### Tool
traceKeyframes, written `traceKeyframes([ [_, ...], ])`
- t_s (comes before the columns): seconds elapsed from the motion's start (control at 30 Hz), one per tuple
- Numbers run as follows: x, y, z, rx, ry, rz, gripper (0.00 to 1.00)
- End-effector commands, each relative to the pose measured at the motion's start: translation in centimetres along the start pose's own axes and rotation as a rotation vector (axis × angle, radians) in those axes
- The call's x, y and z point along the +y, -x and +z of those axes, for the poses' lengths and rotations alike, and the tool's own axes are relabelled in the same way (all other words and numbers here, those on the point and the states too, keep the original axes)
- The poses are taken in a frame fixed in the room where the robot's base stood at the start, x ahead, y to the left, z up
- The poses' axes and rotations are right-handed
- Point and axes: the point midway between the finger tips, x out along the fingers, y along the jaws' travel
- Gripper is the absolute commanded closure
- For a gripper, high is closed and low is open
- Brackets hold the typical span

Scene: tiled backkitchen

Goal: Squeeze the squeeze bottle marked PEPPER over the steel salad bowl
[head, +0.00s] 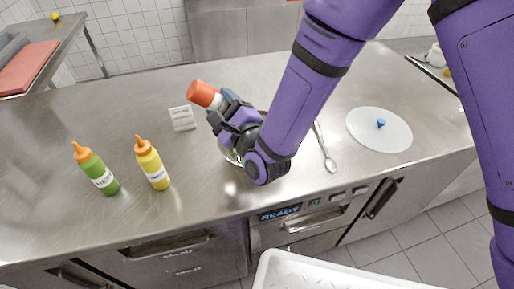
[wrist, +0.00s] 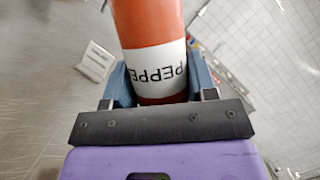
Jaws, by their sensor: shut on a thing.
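The red PEPPER squeeze bottle (head: 203,94) is in my gripper (head: 228,113), tilted, with one red end toward the upper left. In the wrist view, the bottle (wrist: 150,22) stands between the fingers of my gripper (wrist: 160,88), and its white label reads "PEPPE", the rest being cut off. My gripper is shut on it. The nozzle is not visible. The steel salad bowl (head: 231,157) is on the counter below and behind my gripper and wrist, mostly hidden, with a bit of green inside. I cannot tell whether the bottle is exactly above it.
A green bottle (head: 96,169) and a yellow bottle (head: 152,163) stand upright at left on the steel counter (head: 60,220). A small white card (head: 183,118) stands behind.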

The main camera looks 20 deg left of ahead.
Motion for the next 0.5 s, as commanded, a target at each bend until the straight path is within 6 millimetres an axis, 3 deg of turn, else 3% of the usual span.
traceKeyframes([
  [0.23, -0.4, -0.1, 0.3, -0.002, 0.0, -0.002, 0.55],
  [0.5, -2.5, -0.7, 2.1, -0.002, 0.0, -0.003, 0.55],
])
